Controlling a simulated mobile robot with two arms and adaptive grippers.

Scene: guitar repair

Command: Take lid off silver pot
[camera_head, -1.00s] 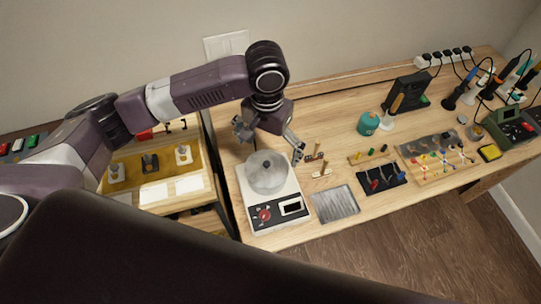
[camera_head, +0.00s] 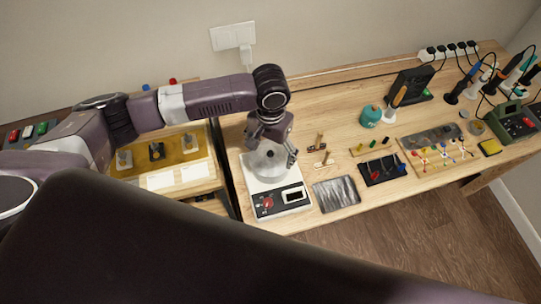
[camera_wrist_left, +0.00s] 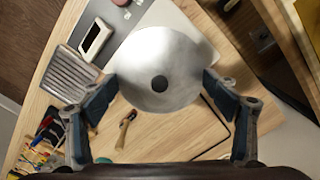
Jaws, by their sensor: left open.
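The silver pot (camera_head: 268,170) stands on a white hot plate (camera_head: 283,205) with a red knob and a small display. In the left wrist view its round lid (camera_wrist_left: 180,60) with a dark central knob (camera_wrist_left: 160,83) faces the camera. My left gripper (camera_head: 271,153) is open above the pot, pointing down. In the left wrist view the two fingers of my left gripper (camera_wrist_left: 160,95) stand on either side of the lid, close to its edges; I cannot tell whether they touch it. The lid lies on the pot. My right gripper is not in view.
A ridged grey metal plate (camera_head: 336,194) lies right of the hot plate. Small wooden-handled tools (camera_head: 321,150), a teal bottle (camera_head: 370,116) and a black tool rack (camera_head: 382,170) are farther right. A yellow-bottomed tray (camera_head: 183,151) stands left, past a gap.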

